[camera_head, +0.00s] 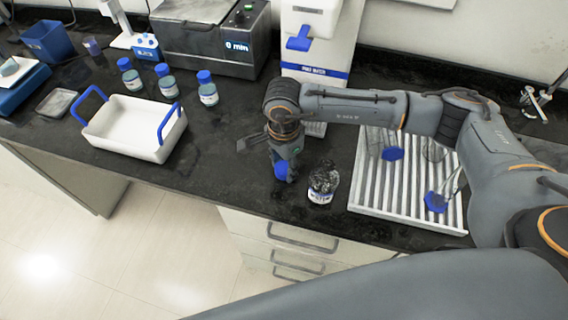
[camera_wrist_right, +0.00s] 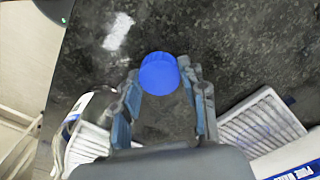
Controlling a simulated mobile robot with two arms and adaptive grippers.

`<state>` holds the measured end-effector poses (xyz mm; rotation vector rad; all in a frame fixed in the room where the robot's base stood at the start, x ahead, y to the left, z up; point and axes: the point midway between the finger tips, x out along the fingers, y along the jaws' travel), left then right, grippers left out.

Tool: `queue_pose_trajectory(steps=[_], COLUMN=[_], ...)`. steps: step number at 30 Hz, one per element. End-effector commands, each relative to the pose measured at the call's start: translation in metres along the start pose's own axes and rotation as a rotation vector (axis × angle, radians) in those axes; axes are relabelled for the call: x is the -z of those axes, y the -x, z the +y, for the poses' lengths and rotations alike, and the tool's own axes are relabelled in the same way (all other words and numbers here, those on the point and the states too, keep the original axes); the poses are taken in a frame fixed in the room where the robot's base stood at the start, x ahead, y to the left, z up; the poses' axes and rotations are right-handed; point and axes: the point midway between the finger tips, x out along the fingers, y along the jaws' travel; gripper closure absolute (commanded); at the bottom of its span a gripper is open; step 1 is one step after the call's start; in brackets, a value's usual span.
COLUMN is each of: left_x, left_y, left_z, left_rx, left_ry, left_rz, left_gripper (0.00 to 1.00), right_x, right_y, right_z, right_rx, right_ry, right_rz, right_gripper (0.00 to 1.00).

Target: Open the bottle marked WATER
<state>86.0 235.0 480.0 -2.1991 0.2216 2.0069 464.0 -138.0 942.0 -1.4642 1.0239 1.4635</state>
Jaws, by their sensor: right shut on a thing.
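My right gripper (camera_head: 284,172) is shut on a blue screw cap (camera_head: 281,170) above the dark bench. In the right wrist view the cap (camera_wrist_right: 159,73) sits between the two fingertips (camera_wrist_right: 160,88). A clear glass bottle (camera_head: 322,184) with a white and blue label stands upright on the bench, just right of the gripper, with no cap on its neck. Its label is too small to read surely. In the right wrist view, part of what looks like this bottle (camera_wrist_right: 76,112) shows at lower left. The cap and bottle are apart. My left gripper is not in view.
A ribbed drying rack (camera_head: 366,190) with glassware stands right of the bottle. A water dispenser (camera_head: 318,60) stands behind the gripper. A white tray (camera_head: 125,140) with blue handles and several blue-capped bottles (camera_head: 207,90) are at left. The bench front edge is close.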

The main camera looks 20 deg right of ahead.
Motion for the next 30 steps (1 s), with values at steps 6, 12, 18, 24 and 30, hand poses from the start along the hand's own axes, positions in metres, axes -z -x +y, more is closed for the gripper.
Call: queue_pose_trajectory(steps=[6,12,18,24,30], left_x=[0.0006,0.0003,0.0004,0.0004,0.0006], left_y=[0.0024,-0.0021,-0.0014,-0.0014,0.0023], left_z=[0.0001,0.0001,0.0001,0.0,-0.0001], left_rx=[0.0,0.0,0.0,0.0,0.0], left_ry=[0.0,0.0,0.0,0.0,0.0], left_rz=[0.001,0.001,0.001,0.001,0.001], left_gripper=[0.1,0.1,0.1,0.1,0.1], right_x=[0.0002,0.0,0.0,0.0,0.0001], right_y=[-0.0089,-0.0124,-0.0113,-0.0112,-0.0048], right_z=[0.0,0.0002,0.0002,0.0003,-0.0004], right_rx=[0.001,0.001,0.001,0.001,0.003], right_ry=[0.001,0.0,0.0,0.0,0.0], right_rz=[0.001,0.0,0.0,0.0,0.0], right_gripper=[0.95,0.95,0.35,0.35,0.35])
